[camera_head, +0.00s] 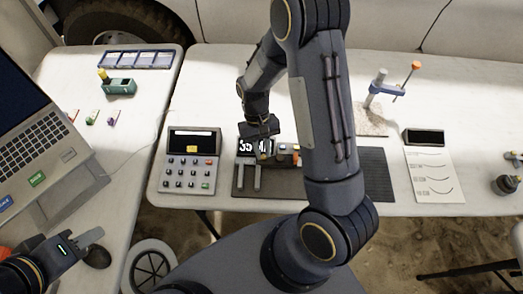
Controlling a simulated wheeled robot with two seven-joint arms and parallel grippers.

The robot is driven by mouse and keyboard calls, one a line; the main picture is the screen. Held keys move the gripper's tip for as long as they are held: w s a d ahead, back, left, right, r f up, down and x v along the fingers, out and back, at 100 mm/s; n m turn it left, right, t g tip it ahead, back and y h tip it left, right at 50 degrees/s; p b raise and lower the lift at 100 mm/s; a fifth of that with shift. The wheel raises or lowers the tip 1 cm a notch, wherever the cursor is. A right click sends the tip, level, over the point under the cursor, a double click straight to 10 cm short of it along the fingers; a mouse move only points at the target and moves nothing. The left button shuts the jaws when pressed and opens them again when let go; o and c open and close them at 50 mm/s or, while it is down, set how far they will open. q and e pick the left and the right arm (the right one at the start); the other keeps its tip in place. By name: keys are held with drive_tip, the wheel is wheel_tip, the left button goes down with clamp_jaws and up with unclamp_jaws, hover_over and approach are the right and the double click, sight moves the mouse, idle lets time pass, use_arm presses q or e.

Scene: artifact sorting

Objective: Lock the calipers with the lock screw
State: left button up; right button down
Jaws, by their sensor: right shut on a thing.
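The calipers (248,147) lie on a dark mat (285,187) near the front of the middle table. Their black display shows large white digits starting with 35, the rest being covered by my gripper. Two grey jaws (257,178) point toward the front edge. My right gripper (264,150) points down onto the calipers, just right of the digits, and is shut on a part of them. The lock screw cannot be made out; the gripper and arm cover that area. My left gripper (88,238) is at the lower left, away from the calipers, its opening unclear.
A keypad device (191,166) stands left of the mat. A laptop (50,135) and a green block (118,87) are on the left table. A stand with a blue clamp (386,89) is behind right, near a paper sheet (433,176). My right arm crosses the middle.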

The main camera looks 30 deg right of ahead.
drive_tip(key=m, duration=0.1)
drive_tip(key=m+y, duration=0.1)
drive_tip(key=m, duration=0.1)
drive_tip(key=m+t, duration=0.1)
drive_tip(key=shift+d+m+y+b, duration=0.25)
drive_tip(key=shift+m+y+b, duration=0.05)
drive_tip(key=shift+b, duration=0.1)
drive_tip(key=shift+s+d+m+t+y, duration=0.1)
drive_tip(key=shift+m+t+y, duration=0.2)
drive_tip(key=shift+m, duration=0.7)
drive_tip(key=shift+s+d+m+t+y, duration=0.1)
drive_tip(key=shift+m+t+y, duration=0.15)
drive_tip(key=shift+m, duration=0.75)
drive_tip(key=c, duration=1.3)
unclamp_jaws()
drive_tip(key=v, duration=0.7)
drive_tip(key=shift+w+d+r, duration=0.1)
drive_tip(key=shift+r, duration=0.3)
